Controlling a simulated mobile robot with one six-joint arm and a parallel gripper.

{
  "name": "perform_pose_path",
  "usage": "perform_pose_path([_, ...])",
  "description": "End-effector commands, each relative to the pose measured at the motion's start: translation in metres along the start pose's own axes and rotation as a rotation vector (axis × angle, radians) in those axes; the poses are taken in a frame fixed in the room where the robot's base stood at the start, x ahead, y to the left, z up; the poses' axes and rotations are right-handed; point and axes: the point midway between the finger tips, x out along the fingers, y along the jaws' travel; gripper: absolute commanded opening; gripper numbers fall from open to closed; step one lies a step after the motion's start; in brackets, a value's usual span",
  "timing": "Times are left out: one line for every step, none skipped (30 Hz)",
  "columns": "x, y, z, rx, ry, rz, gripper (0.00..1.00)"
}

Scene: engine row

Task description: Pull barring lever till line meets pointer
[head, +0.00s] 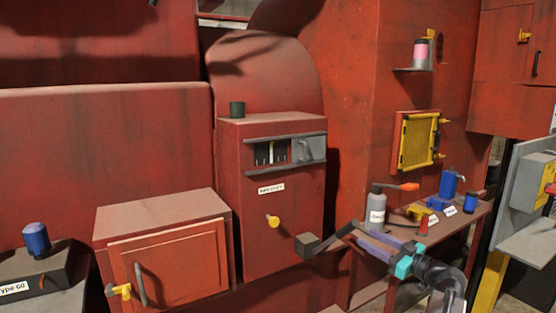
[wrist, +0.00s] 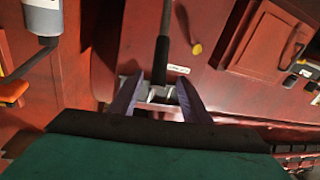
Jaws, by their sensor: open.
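The barring lever (head: 332,239) is a dark bar rising to the right from a dark block low at the right side of the red cabinet. In the wrist view the black lever (wrist: 163,45) comes down from the top edge, its end between my fingertips. My gripper (head: 366,240) is open at the lever's outer end; its spread fingers also show in the wrist view (wrist: 157,92). I cannot tell whether they touch the lever. The cabinet window (head: 270,153) shows pale marks and a pointer-like strip, too small to read whether they line up.
A yellow knob (head: 272,221) sticks out of the cabinet front. A red door box (head: 172,270) stands to the left.

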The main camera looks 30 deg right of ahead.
Motion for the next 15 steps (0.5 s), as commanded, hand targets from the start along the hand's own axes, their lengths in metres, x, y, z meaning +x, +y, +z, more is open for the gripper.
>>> perform_pose_path([0.0000, 0.0000, 0.0000, 0.000, 0.000, 0.000, 0.43])
perform_pose_path([0.0000, 0.0000, 0.0000, 0.000, 0.000, 0.000, 0.38])
perform_pose_path([0.0000, 0.0000, 0.0000, 0.000, 0.000, 0.000, 0.31])
perform_pose_path([0.0000, 0.0000, 0.0000, 0.000, 0.000, 0.000, 0.26])
perform_pose_path([0.0000, 0.0000, 0.0000, 0.000, 0.000, 0.000, 0.21])
perform_pose_path([0.0000, 0.0000, 0.0000, 0.000, 0.000, 0.000, 0.15])
perform_pose_path([0.0000, 0.0000, 0.0000, 0.001, 0.000, 0.000, 0.10])
perform_pose_path([0.0000, 0.0000, 0.0000, 0.003, 0.000, 0.000, 0.04])
perform_pose_path([0.0000, 0.0000, 0.0000, 0.008, 0.000, 0.000, 0.00])
perform_pose_path([0.0000, 0.0000, 0.0000, 0.015, 0.000, 0.000, 0.00])
perform_pose_path([0.0000, 0.0000, 0.0000, 0.024, 0.000, 0.000, 0.00])
perform_pose_path([0.0000, 0.0000, 0.0000, 0.041, 0.000, 0.000, 0.00])
perform_pose_path([0.0000, 0.0000, 0.0000, 0.056, 0.000, 0.000, 0.00])
perform_pose_path([0.0000, -0.0002, 0.0000, 0.075, 0.000, -0.001, 0.00])
perform_pose_path([0.0000, -0.0004, -0.0001, 0.105, 0.000, -0.002, 0.00])
